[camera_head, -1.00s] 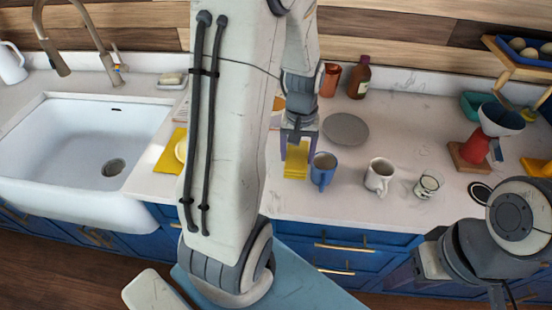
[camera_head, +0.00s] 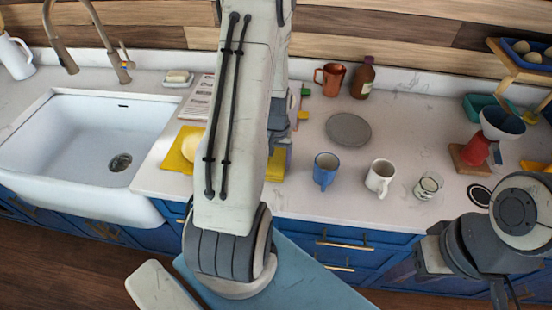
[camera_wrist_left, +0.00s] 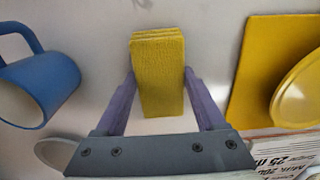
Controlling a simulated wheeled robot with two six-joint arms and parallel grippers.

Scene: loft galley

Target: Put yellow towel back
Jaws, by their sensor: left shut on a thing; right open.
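The folded yellow towel (camera_wrist_left: 158,72) is held between the two fingers of my left gripper (camera_wrist_left: 160,90) in the left wrist view. In the head view the towel (camera_head: 277,166) shows only partly, behind my left arm, left of the blue mug (camera_head: 326,171). My left gripper (camera_head: 279,145) is over the counter there, and its fingers are mostly hidden. Whether the towel touches the counter is unclear. My right gripper (camera_head: 428,258) is at the lower right, in front of the counter, away from the towel.
A yellow mat (camera_head: 173,162) with a yellow dish (camera_head: 192,147) lies between the sink (camera_head: 85,150) and my arm. A grey plate (camera_head: 348,129), white mug (camera_head: 380,177) and glass (camera_head: 428,185) stand to the right. A printed sheet (camera_head: 197,98) lies behind the mat.

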